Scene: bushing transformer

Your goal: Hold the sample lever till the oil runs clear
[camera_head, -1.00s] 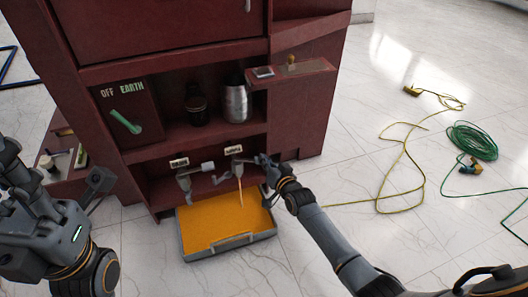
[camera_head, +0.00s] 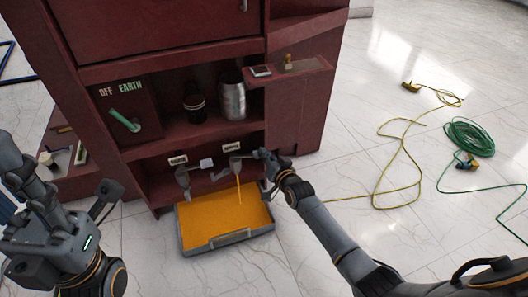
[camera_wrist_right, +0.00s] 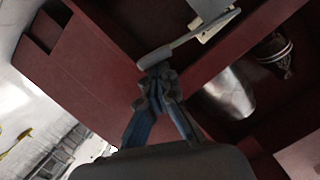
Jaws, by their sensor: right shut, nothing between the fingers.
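Two grey valves sit under small white labels in the low bay of the dark red cabinet. The right one, the sample valve (camera_head: 235,163), has an amber oil stream (camera_head: 239,190) falling from its spout into the tray (camera_head: 228,239). Its sample lever (camera_wrist_right: 185,44) shows in the right wrist view. My right gripper (camera_head: 262,155) is shut with nothing between its fingers; its fingertips (camera_wrist_right: 157,82) are against or very close to the lever's end. My left gripper is at the left, away from the valves; its fingertips are not clear.
The tray holds orange material on the floor below the valves. The left valve (camera_head: 184,178) is beside the sample valve. A metal flask (camera_head: 233,100) and dark jar (camera_head: 195,107) stand on the shelf above. A green hose (camera_head: 470,138) and yellow cord lie on the floor at right.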

